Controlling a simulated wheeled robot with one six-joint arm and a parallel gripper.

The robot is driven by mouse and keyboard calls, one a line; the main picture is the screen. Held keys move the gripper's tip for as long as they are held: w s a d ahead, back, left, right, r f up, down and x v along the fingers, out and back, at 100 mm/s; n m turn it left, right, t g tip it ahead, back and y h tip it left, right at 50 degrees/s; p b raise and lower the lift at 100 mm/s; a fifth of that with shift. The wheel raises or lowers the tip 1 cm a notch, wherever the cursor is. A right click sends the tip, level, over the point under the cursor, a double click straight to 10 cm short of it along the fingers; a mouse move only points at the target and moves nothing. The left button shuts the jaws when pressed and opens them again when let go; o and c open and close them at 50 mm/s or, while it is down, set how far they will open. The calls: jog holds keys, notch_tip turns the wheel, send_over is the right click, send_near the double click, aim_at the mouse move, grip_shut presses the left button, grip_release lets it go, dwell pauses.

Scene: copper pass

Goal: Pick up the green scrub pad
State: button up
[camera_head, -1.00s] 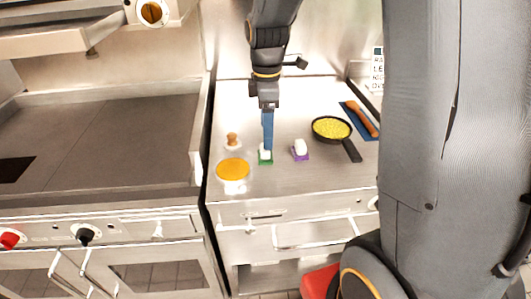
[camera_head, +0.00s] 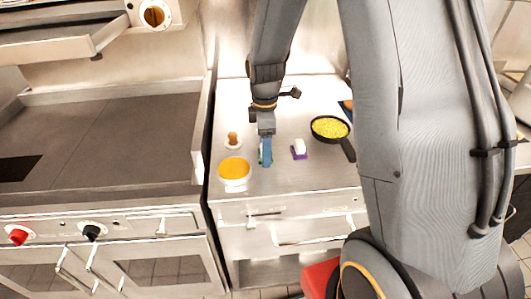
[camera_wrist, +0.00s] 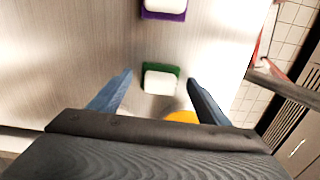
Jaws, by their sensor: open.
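The green scrub pad (camera_wrist: 160,68) lies on the steel counter with a white block on top of it. In the wrist view it sits beyond and between my fingertips, apart from both. In the head view only a little of the green pad (camera_head: 260,160) shows behind the blue fingers. My gripper (camera_head: 266,152) points down over it, and its open blue fingers also show in the wrist view (camera_wrist: 158,88). Nothing is between the fingers. Whether the fingertips touch the counter cannot be told.
A purple pad (camera_head: 299,154) with a white block lies to the right. A black pan (camera_head: 331,129) with yellow contents is farther right. An orange-filled bowl (camera_head: 234,172) stands close by at front left, and a small brown-topped item (camera_head: 232,140) behind it.

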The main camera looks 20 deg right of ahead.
jog(key=c, duration=1.1)
jog(key=shift+r, duration=0.1)
jog(key=shift+c, duration=0.2)
notch_tip(320, 180, up, 10)
jog(key=b, duration=0.2)
jog(key=shift+b, duration=0.3)
jog(key=o, duration=0.4)
jog(key=c, duration=0.3)
